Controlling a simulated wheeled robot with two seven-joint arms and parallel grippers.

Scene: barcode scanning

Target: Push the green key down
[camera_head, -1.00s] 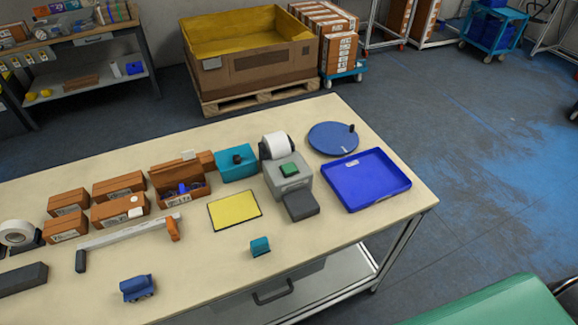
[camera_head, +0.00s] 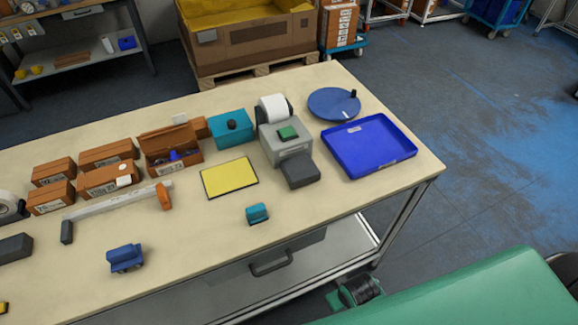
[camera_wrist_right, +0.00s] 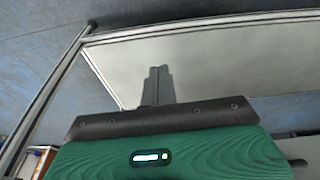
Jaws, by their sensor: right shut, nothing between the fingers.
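The green key (camera_head: 288,133) is a small raised block on top of the grey label printer (camera_head: 284,147), towards the back right of the table in the head view. Nothing touches it, and it does not show in the right wrist view. My right gripper (camera_wrist_right: 160,72) shows in the right wrist view with its two grey fingers together and nothing between them. It points towards a pale panel with a metal frame, apart from the key. My left gripper is in neither current view.
A blue tray (camera_head: 368,148) and a round blue plate (camera_head: 334,104) lie right of the printer. A teal box (camera_head: 231,127) and a yellow mat (camera_head: 229,178) lie left of it. A small teal item (camera_head: 257,214) sits in front. The table front is mostly clear.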

